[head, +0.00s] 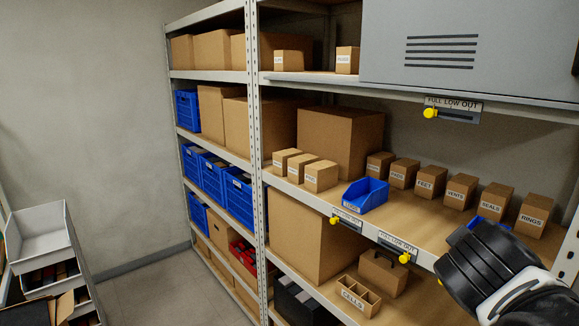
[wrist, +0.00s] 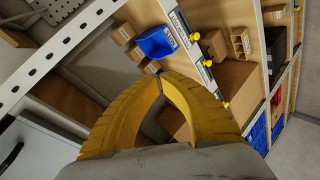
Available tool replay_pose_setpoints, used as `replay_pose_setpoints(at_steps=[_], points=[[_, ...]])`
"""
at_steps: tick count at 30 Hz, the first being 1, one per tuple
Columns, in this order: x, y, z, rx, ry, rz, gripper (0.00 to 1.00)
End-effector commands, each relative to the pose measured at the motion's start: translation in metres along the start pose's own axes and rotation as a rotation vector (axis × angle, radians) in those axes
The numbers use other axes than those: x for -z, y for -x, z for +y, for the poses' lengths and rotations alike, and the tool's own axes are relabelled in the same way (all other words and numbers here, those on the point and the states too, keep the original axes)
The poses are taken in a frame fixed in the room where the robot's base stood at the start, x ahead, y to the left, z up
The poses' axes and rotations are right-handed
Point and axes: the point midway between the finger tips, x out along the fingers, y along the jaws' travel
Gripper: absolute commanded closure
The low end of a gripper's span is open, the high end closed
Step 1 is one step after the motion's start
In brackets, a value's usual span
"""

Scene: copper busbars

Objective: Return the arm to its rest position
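My arm (head: 490,275) is in the lower right of the head view, in front of the middle shelf; its gripper fingers are not visible there. In the wrist view my gripper (wrist: 160,80) shows two yellow fingers that curve inward and meet at the tips. Nothing is held between them. The shelf with the blue bin (wrist: 156,42) lies beyond the fingertips.
A metal rack holds cardboard boxes (head: 340,140), small labelled boxes (head: 425,182), a blue bin (head: 362,195) and blue crates (head: 238,195). A grey cabinet (head: 470,75) sits on the upper shelf. A white tray stack (head: 45,235) stands lower left. Floor between is clear.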

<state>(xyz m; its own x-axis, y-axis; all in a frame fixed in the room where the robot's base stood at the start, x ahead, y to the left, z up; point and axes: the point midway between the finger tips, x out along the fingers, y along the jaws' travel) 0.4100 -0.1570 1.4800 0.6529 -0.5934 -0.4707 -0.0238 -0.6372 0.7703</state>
Motion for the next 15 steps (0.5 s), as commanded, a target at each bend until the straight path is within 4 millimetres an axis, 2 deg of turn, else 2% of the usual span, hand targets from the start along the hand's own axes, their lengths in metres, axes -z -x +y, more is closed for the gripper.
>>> replay_pose_setpoints(at_steps=[1, 5, 6, 9, 12, 15], points=[[-0.024, -0.02, -0.053, 0.06, -0.051, -0.007, 1.0], [-0.06, -0.042, -0.152, 0.229, -0.187, -0.03, 1.0], [-0.07, -0.047, -0.183, 0.281, -0.228, -0.037, 1.0], [-0.092, -0.057, -0.255, 0.412, -0.325, -0.056, 1.0], [-0.109, -0.06, -0.316, 0.529, -0.408, -0.072, 1.0], [-0.119, -0.06, -0.358, 0.618, -0.469, -0.084, 1.0]])
